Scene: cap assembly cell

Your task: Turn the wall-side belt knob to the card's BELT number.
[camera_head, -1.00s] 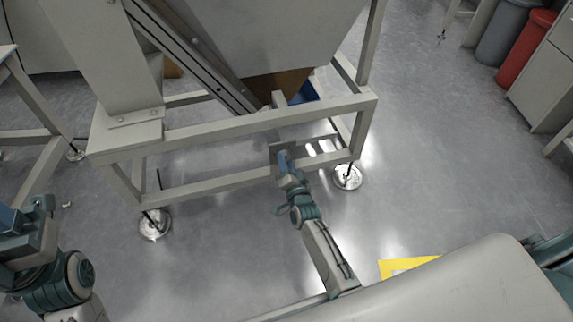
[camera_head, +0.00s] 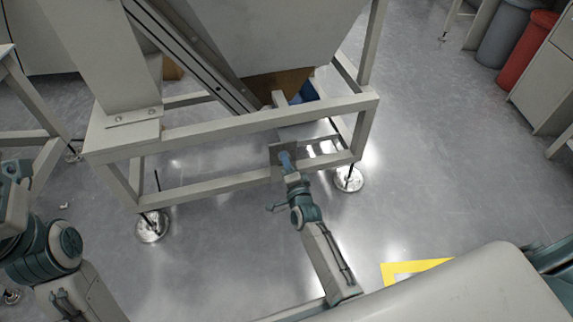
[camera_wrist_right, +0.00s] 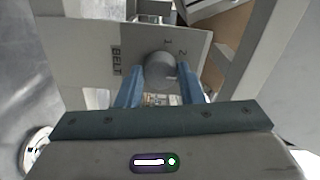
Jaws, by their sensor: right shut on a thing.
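A grey round knob (camera_wrist_right: 160,71) sits on a light plate (camera_wrist_right: 90,48) in the right wrist view. The plate reads BELT and has the marks 1 and 2 beside the knob. In the head view the plate (camera_head: 276,158) hangs at the frame's lower rail, and the knob is hidden behind my gripper. My right gripper (camera_head: 286,160) is at the plate. Its two blue fingers are shut on the knob, one on each side (camera_wrist_right: 160,88). My left gripper (camera_head: 14,172) is partly cut off at the left edge, its jaws unclear. No card is legible.
A beige machine frame (camera_head: 230,125) with rails and round feet (camera_head: 152,227) stands ahead. A grey bin (camera_head: 505,35) and a red bin (camera_head: 527,50) stand at the far right. The floor on the right is open.

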